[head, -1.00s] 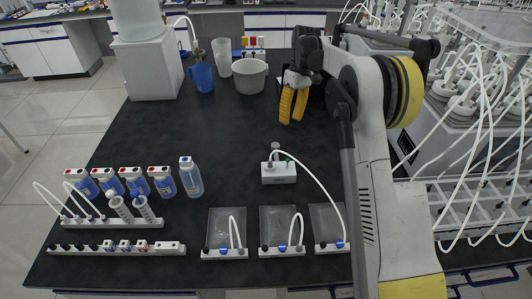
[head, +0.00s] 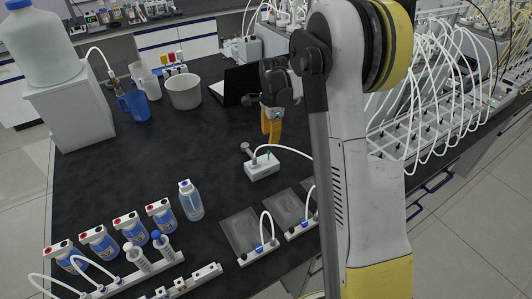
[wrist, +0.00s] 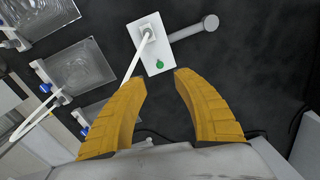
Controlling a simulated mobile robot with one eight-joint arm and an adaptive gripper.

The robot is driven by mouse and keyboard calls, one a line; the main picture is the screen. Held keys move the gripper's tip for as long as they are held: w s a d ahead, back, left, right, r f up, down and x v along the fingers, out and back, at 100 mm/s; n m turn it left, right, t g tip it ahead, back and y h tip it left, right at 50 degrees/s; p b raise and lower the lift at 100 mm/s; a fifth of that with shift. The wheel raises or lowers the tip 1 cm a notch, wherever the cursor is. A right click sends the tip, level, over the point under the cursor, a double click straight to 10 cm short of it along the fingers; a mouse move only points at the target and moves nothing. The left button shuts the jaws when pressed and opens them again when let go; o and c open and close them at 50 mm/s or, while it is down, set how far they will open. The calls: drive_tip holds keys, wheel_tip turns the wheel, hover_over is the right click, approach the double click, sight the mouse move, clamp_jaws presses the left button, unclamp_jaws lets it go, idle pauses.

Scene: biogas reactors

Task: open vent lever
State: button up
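The vent is a white block (head: 263,167) on the black bench, with a white tube in its top. A grey lever with a round knob (head: 246,148) stands out from it. In the wrist view the block (wrist: 147,35) lies at the top centre, with a green drop mark on it. Its grey lever (wrist: 194,32) points right from the block, ending in the round knob. My gripper (head: 271,132) has yellow fingers and hangs over the bench behind the block. In the wrist view my gripper (wrist: 160,74) is open and empty, its tips apart from the block and lever.
Clear bags with white clips (head: 242,232) lie in front of the block. Bottles with blue labels (head: 160,215) and a clear blue bottle (head: 191,201) stand to the left. A blue jug (head: 134,106) and a white bucket (head: 184,92) stand farther back. The bench middle is clear.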

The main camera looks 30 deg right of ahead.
sight(269, 153)
drive_tip(key=f, duration=0.2)
drive_tip(key=f+b, duration=0.1)
drive_tip(key=f, duration=0.5)
drive_tip(key=shift+w+b, duration=0.3)
drive_tip(key=shift+w, duration=0.05)
drive_tip(key=shift+r, duration=0.1)
clamp_jaws()
